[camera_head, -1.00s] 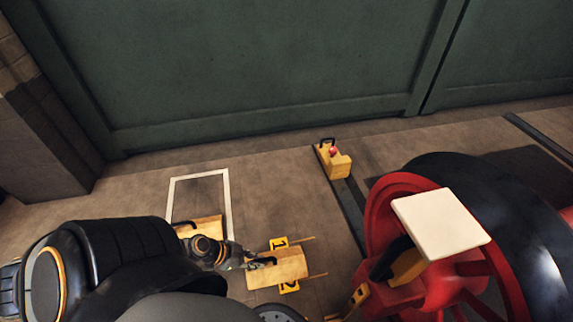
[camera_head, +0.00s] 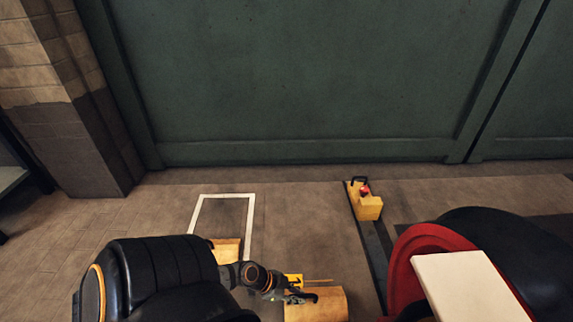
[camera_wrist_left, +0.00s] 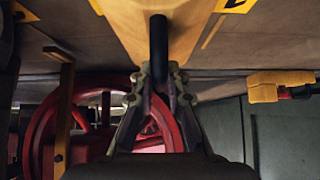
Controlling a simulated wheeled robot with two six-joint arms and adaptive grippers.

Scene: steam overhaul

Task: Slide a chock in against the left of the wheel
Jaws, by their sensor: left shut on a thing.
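My left gripper (camera_head: 298,296) is shut on the black handle of a yellow wooden chock (camera_head: 318,305) on the floor. The wrist view shows its fingers (camera_wrist_left: 157,85) closed around the dark upright handle (camera_wrist_left: 158,50), with the chock (camera_wrist_left: 125,22) behind it. The red wheel (camera_head: 405,260) stands to the right of the chock, with a gap of floor between them; its lower part is cut off. The wheel's red rim (camera_wrist_left: 40,125) also shows in the wrist view. My right gripper is out of sight.
Another yellow chock (camera_head: 226,247) lies in a white floor outline (camera_head: 250,225). A yellow block with a red part (camera_head: 368,207) sits on the dark rail (camera_head: 375,248). A yellow number marker (camera_head: 294,280) is beside the held chock. A cream panel (camera_head: 465,285) covers part of the wheel.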

